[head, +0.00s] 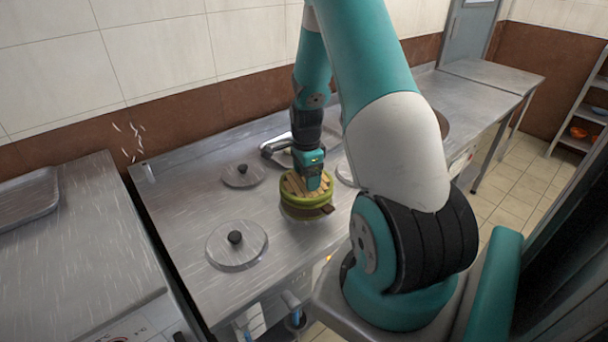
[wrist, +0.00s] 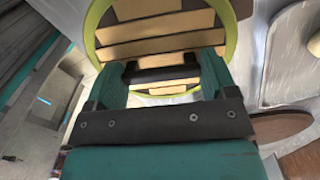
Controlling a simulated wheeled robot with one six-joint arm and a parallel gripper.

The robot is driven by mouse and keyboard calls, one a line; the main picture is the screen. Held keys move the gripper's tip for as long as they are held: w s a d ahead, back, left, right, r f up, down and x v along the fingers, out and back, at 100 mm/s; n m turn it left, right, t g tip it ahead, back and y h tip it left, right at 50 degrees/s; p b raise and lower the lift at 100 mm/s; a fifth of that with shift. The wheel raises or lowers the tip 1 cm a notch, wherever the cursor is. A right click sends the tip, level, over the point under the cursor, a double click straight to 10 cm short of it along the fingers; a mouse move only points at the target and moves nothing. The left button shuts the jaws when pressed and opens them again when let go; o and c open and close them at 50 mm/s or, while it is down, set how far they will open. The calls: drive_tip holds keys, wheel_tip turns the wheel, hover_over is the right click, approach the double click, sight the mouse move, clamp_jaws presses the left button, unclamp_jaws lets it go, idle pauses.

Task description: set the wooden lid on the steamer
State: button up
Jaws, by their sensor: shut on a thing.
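The wooden lid (head: 293,184), a round of pale slats with a green rim, is under my gripper (head: 313,186) in the head view. In the wrist view my gripper (wrist: 165,75) is shut on the dark bar handle across the lid (wrist: 165,25). A green round body (head: 305,212) shows directly below the lid, with a brown piece (head: 327,209) at its right; it looks like the steamer. The lid looks about level. I cannot tell whether the lid touches the body below or is slightly above it.
Metal pot lids with black knobs sit in the steel counter at the front (head: 237,250) and back (head: 243,176). A tray (head: 25,197) lies on the left counter. The left of the steel counter is mostly clear.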

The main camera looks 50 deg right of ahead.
drive_tip(key=shift+f, duration=0.35)
drive_tip(key=o, duration=0.7)
drive_tip(key=shift+c, duration=0.2)
wheel_tip(320, 180, up, 11)
drive_tip(key=p, duration=0.8)
drive_tip(key=shift+p, duration=0.3)
